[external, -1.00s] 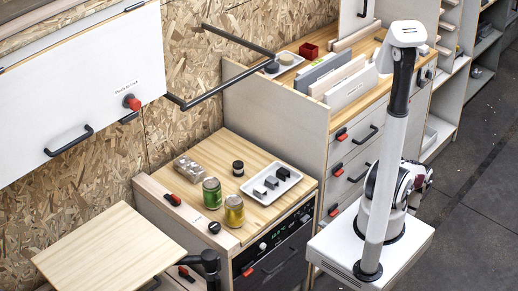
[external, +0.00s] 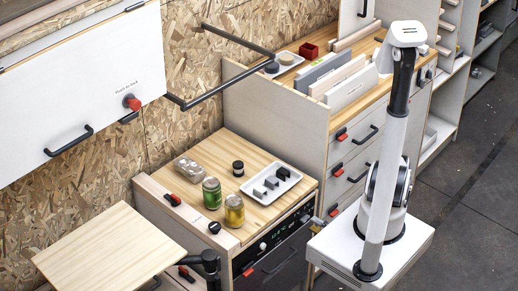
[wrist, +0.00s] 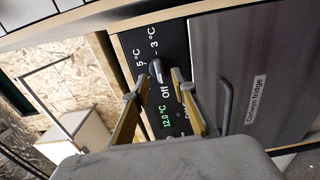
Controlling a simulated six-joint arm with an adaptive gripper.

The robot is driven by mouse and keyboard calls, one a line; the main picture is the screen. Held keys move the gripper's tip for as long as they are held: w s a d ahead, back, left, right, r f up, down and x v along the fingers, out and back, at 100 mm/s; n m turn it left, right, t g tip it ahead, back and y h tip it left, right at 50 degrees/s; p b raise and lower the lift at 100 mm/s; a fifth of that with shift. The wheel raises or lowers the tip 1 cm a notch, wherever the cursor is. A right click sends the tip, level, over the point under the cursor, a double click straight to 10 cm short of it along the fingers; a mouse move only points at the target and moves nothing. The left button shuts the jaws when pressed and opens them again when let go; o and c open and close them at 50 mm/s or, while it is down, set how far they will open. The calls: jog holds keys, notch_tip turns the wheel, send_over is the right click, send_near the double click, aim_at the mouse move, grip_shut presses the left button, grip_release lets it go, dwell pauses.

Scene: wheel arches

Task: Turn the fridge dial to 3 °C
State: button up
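The fridge dial (wrist: 155,71) is a small grey knob on the fridge's black control panel, between my fingertips and the panel's upper part in the wrist view. Labels "Off", "5 °C" and "3 °C" surround it; which one it points at is hard to tell. The display (wrist: 167,118) reads about 12.0 °C. My gripper (wrist: 155,87) is open, its two fingers apart, one on each side of the dial. Contact with the dial is not clear. In the external view my gripper (external: 317,222) is at the right end of the panel (external: 283,234), beside the dial.
The fridge door (wrist: 258,60) with its dark handle (wrist: 225,106) lies right of the panel in the wrist view. Above the fridge is a wooden counter (external: 222,150) with jars and a white tray (external: 252,190). A drawer cabinet (external: 350,160) stands close to its right.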

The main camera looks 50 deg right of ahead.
aim_at(307, 220)
jog(key=shift+w, duration=1.75)
grip_shut()
